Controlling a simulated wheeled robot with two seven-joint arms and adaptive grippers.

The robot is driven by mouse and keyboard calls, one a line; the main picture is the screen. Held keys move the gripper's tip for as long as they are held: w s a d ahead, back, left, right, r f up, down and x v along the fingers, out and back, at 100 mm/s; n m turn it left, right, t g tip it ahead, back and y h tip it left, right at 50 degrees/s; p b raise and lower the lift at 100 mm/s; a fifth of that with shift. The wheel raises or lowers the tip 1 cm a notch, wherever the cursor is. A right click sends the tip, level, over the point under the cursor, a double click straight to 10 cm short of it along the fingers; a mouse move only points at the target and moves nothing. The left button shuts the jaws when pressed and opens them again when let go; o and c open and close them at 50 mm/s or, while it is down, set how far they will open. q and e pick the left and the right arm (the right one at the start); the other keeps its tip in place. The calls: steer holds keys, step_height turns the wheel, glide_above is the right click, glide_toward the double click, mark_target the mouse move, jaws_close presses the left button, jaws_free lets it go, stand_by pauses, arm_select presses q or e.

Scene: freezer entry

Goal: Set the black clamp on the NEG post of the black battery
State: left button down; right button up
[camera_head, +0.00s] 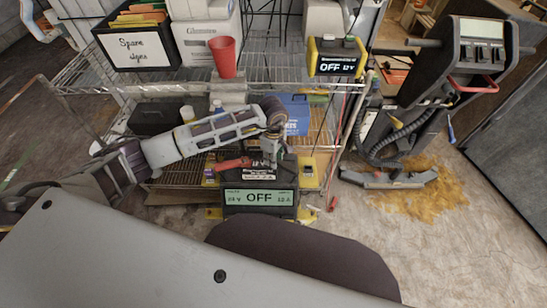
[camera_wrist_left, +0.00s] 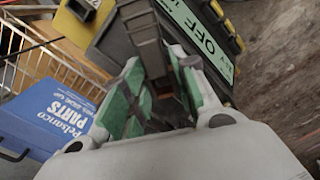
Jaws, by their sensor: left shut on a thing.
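The black battery (camera_head: 262,172) with a white label sits low at the rack's front, behind a display unit reading OFF, 24 V, 12 A (camera_head: 258,198). A red clamp (camera_head: 232,163) lies at the battery's left side. My left gripper (camera_head: 271,151) is over the battery's top, pointing down. In the left wrist view, its green-padded fingers (camera_wrist_left: 160,98) are shut on a dark thing (camera_wrist_left: 146,38), which looks like the black clamp. The NEG post is hidden by the gripper, so I cannot tell whether the clamp touches it. My right gripper is not in view.
A blue parts box (camera_head: 291,113) stands behind the gripper; it also shows in the left wrist view (camera_wrist_left: 48,122). A red cup (camera_head: 224,57) and another charger reading OFF 12 V (camera_head: 337,65) stand on the upper wire shelf. A yellow-brown spill (camera_head: 425,197) covers floor at right.

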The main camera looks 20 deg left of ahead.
arm_select(q)
steer(key=shift+f+b, duration=0.7)
steer(key=shift+f, duration=0.1)
stand_by(0.4)
steer(key=c, duration=1.1)
jaws_free()
steer(key=shift+o, duration=0.2)
steer(key=shift+r, duration=0.15)
step_height(320, 180, up, 12)
stand_by(0.4)
step_height(320, 180, up, 9)
steer(key=p, duration=0.9)
steer(key=shift+r+p, duration=0.45)
steer(key=shift+p, duration=0.1)
